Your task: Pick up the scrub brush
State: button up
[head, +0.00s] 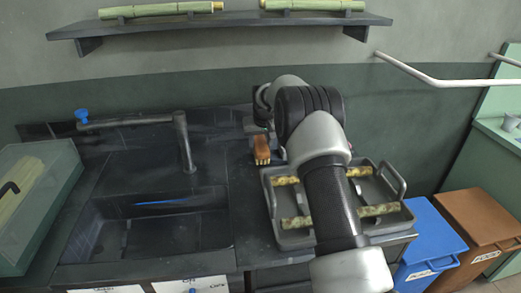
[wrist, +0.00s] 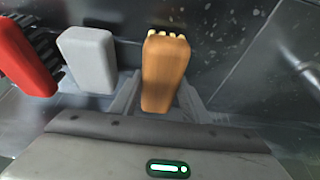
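The scrub brush (head: 262,149) has an orange-brown body and stands on the dark counter between the sink and the metal tray. In the wrist view the brush (wrist: 163,75) is straight ahead of the palm, with pale bristles at its far end. My gripper (head: 265,128) is close behind the brush in the head view, partly hidden by my arm. In the wrist view the grey fingers of my gripper (wrist: 158,95) show on both sides of the brush, spread apart. Contact with the brush cannot be made out.
A grey block (wrist: 88,58) and a red block (wrist: 25,58) with dark bristles beside it are left of the brush. The sink (head: 150,228) with its tap (head: 184,145) is left. A tray (head: 285,238) with cane pieces lies under my arm. A shelf (head: 225,24) hangs above.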

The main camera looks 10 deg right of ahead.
aim_at(260, 143)
jog(key=shift+r, duration=0.15)
jog(key=shift+c, duration=0.4)
notch_tip(260, 143, up, 10)
jog(key=shift+r+p, duration=0.15)
jog(key=shift+p, duration=0.85)
jog(key=o, duration=0.5)
jog(key=shift+c, duration=1.4)
jog(key=shift+s, duration=0.1)
